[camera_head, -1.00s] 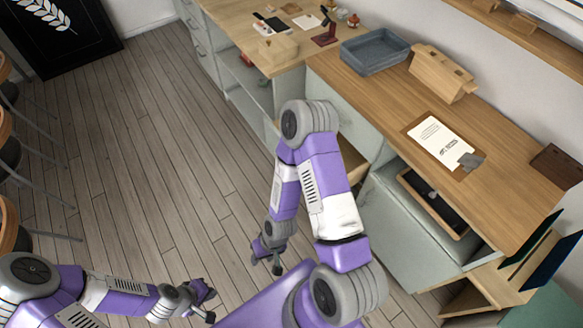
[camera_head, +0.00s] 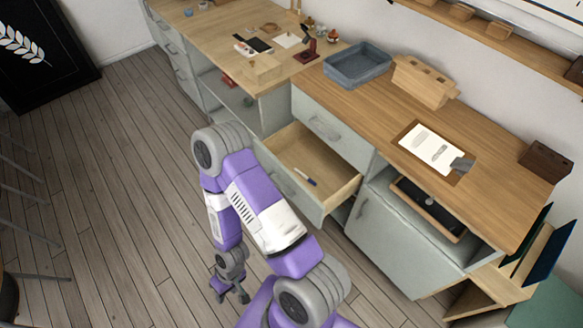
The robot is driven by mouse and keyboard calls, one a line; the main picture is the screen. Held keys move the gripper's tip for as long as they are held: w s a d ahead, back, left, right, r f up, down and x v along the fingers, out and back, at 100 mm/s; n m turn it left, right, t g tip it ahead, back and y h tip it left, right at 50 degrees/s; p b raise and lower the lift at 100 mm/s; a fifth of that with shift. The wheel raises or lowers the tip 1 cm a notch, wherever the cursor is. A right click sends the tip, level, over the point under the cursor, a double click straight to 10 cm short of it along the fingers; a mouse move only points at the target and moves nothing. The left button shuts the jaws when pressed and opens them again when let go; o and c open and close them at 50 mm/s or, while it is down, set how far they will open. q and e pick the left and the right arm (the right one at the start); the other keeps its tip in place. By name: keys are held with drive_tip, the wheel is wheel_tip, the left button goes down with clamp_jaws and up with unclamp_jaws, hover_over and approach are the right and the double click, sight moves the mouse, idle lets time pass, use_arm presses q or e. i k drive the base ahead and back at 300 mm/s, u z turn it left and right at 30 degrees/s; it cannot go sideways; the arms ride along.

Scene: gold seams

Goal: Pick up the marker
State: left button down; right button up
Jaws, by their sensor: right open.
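The marker (camera_head: 305,177) is a small blue stick with a light part, lying on the bottom of an open wooden drawer (camera_head: 349,191) under the counter. My right gripper (camera_head: 231,297) hangs low over the floor, left of and below the drawer. It is open and empty, well apart from the marker. My right arm passes left of the drawer and covers part of its front. My left gripper is out of view.
The counter (camera_head: 385,112) holds a grey tray (camera_head: 357,65), a wooden block holder (camera_head: 424,83) and a clipboard with paper (camera_head: 431,148). A cabinet with a dark tray (camera_head: 428,207) stands right of the drawer.

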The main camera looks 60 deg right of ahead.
sight(301, 174)
drive_tip(key=z, duration=0.65)
drive_tip(key=i, duration=1.45)
drive_tip(key=z, duration=1.2)
